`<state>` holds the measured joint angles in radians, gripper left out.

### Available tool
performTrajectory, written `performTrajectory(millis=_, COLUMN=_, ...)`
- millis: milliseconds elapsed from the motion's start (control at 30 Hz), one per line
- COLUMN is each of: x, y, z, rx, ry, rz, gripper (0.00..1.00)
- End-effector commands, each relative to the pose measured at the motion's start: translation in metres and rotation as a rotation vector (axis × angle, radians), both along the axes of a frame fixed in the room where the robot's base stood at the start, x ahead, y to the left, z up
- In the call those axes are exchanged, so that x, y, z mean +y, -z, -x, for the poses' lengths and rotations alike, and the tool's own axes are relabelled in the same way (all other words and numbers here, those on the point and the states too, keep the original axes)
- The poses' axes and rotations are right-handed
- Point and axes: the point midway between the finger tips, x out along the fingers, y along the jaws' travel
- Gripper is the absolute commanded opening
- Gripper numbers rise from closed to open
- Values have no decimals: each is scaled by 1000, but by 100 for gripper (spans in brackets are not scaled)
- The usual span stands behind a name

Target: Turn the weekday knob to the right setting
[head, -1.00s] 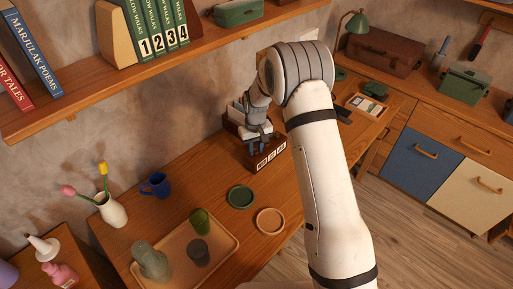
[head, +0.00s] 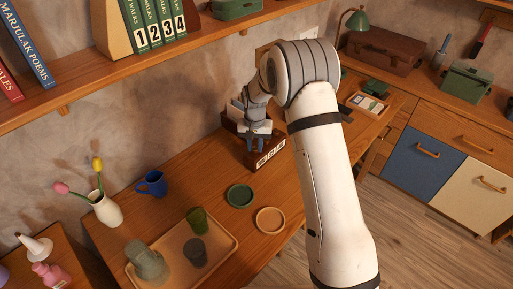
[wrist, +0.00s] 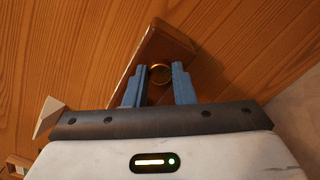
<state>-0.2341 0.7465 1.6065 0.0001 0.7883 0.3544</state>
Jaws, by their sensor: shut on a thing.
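A small dark wooden calendar (head: 270,157) stands on the desk, with a row of white windows on its front; their lettering is too small to read surely. In the wrist view its wooden body (wrist: 178,42) lies beyond my fingers. A round brass-rimmed knob (wrist: 160,73) shows between my two blue fingers. My gripper (wrist: 160,80) is shut on the knob, with a finger on either side. In the head view my gripper (head: 256,136) is at the calendar's top and side, and the knob is hidden there. The knob's setting cannot be read.
A shelf (head: 200,42) with books overhangs the wall behind. A blue mug (head: 152,184), a green coaster (head: 239,196), a tan coaster (head: 270,220) and a tray (head: 222,255) with cups lie nearer. Papers stand behind my gripper. Clear desk lies between mug and calendar.

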Motion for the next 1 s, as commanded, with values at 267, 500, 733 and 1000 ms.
performTrajectory(millis=267, x=1, y=0, z=0, rx=-1, ry=144, rz=-1, gripper=0)
performTrajectory(millis=500, x=1, y=0, z=0, rx=-1, ry=196, rz=-1, gripper=0)
performTrajectory(millis=733, x=1, y=-1, z=0, rx=-1, ry=204, rz=0, gripper=0)
performTrajectory(millis=1000, x=1, y=-1, z=0, rx=-1, ry=203, rz=0, gripper=29)
